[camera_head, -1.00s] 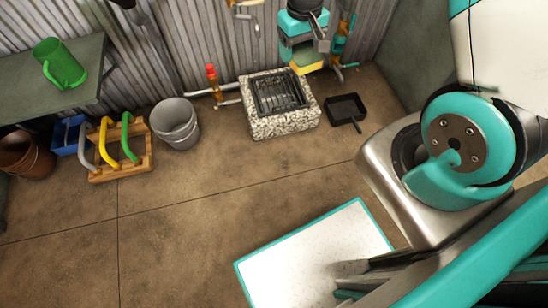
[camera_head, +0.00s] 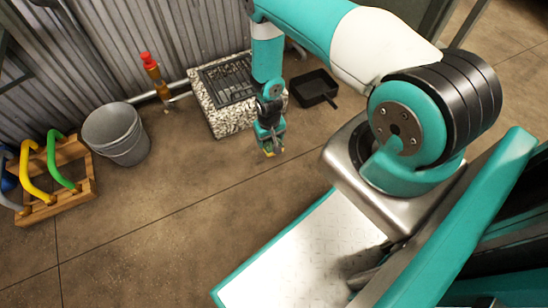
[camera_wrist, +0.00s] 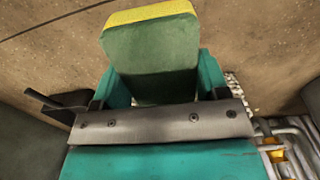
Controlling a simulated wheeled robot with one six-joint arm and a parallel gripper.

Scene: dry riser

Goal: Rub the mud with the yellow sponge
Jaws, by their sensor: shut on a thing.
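My gripper (camera_head: 268,143) hangs low over the brown floor, in front of the stone-edged drain, in the head view. It is shut on the yellow sponge, which shows as a small yellow spot at the fingertips (camera_head: 268,153). In the wrist view the sponge (camera_wrist: 150,62) is a block with a dark green face and a yellow edge, held between the teal fingers. Whether it touches the floor I cannot tell. I cannot make out a distinct mud patch on the mottled brown floor.
The drain (camera_head: 204,105) with its dark grate stands by the corrugated wall. A black dustpan-like tray (camera_head: 313,88) lies right of it. A grey bucket (camera_head: 115,135), a red-capped pipe (camera_head: 150,68) and a wooden rack (camera_head: 75,184) are at left. The front floor is clear.

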